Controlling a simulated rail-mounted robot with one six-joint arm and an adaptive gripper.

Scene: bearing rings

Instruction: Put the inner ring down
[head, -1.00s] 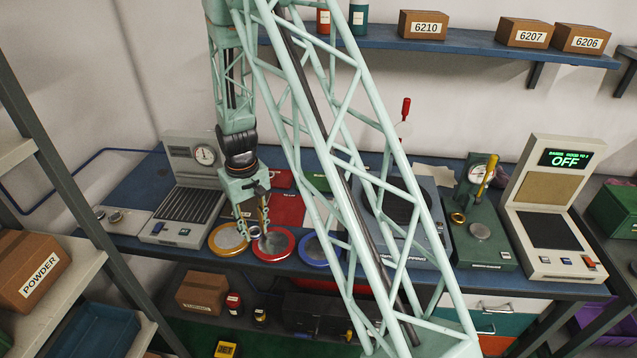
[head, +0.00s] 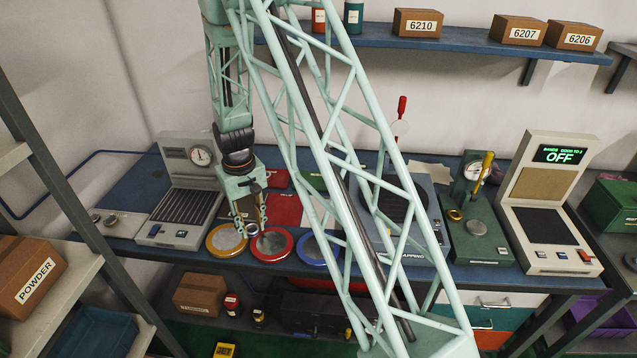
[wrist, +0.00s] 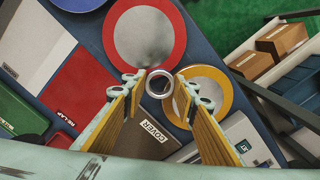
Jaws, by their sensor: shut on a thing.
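My gripper (wrist: 160,86) is shut on a small silver inner ring (wrist: 160,95), which sits between the two fingertips in the wrist view. The ring appears held above the bench, over the area where the red-rimmed round plate (wrist: 178,45) and the yellow-rimmed round plate (wrist: 227,92) meet. In the head view my gripper (head: 250,229) points down between the yellow plate (head: 226,240) and the red plate (head: 271,244). The ring is too small and too much behind the fingers to make out clearly there.
A blue-rimmed plate (head: 318,249) lies right of the red one. A grey ribbed machine with a dial (head: 183,205) stands at left. A green gauge stand (head: 479,235) is at right.

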